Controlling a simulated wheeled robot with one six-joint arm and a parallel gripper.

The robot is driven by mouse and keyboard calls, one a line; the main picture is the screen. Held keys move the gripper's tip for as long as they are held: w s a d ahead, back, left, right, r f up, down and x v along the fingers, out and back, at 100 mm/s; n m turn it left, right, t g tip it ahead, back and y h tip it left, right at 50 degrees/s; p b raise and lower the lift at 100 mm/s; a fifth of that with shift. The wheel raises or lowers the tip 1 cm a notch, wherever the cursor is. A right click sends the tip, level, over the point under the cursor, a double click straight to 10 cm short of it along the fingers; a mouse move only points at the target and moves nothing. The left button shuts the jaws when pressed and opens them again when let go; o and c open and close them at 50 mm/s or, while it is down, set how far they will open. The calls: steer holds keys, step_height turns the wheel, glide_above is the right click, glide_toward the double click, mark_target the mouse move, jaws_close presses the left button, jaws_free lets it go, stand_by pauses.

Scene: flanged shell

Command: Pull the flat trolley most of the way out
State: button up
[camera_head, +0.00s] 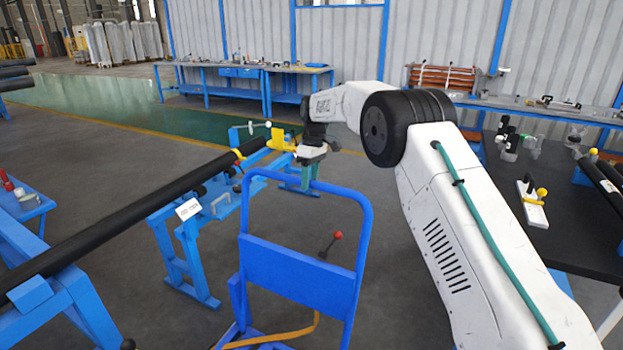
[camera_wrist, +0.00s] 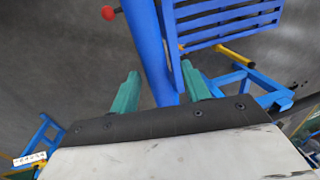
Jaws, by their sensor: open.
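The flat trolley shows in the head view as an upright blue tube frame with a blue back panel (camera_head: 297,274). Its rounded handle top is just in front of my gripper (camera_head: 305,178). In the wrist view my gripper (camera_wrist: 160,88) is open, its two green fingers apart. A blue tube (camera_wrist: 150,45), which looks like the trolley's handle, shows between the fingers. I cannot tell whether the tube is fully between them or a little beyond the tips. The trolley's deck is mostly out of view at the bottom of the head view.
A lever with a red knob (camera_head: 337,235) stands by the trolley's panel. A long black pipe (camera_head: 130,220) lies on blue stands at the left. A dark table (camera_head: 560,235) with small parts is at the right. Open floor (camera_head: 400,300) shows under my arm.

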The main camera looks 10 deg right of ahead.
step_height(320, 180, up, 8)
steer(key=w, duration=0.1)
steer(key=shift+w+d+f, duration=0.15)
steer(key=shift+d, duration=0.3)
steer(key=f+m, duration=0.1)
steer(key=s+f, duration=0.1)
steer(key=f, duration=0.1)
steer(key=s+f+m, duration=0.1)
steer(key=shift+d+f+m+g, duration=0.2)
steer(key=shift+d+m+g, duration=0.1)
steer(key=shift+d, duration=0.05)
steer(key=s+d+r+m, duration=0.2)
steer(key=s+d+r, duration=0.1)
steer(key=s, duration=0.6)
steer(key=s+d+r+m+h, duration=0.15)
steer(key=s+r, duration=0.25)
steer(key=s, duration=0.6)
steer(key=s+d+r+m+y, duration=0.1)
steer(key=s+d+r+m, duration=0.25)
steer(key=s, duration=0.55)
steer(key=s+d+t, duration=0.2)
steer(key=s, duration=1.1)
steer(key=s+d+m+t, duration=0.1)
steer(key=s+d, duration=0.2)
steer(key=s, duration=1.1)
steer(key=shift+s+f+t+h, duration=0.25)
steer(key=shift+f+t+h, duration=0.1)
steer(key=shift+f+t, duration=0.1)
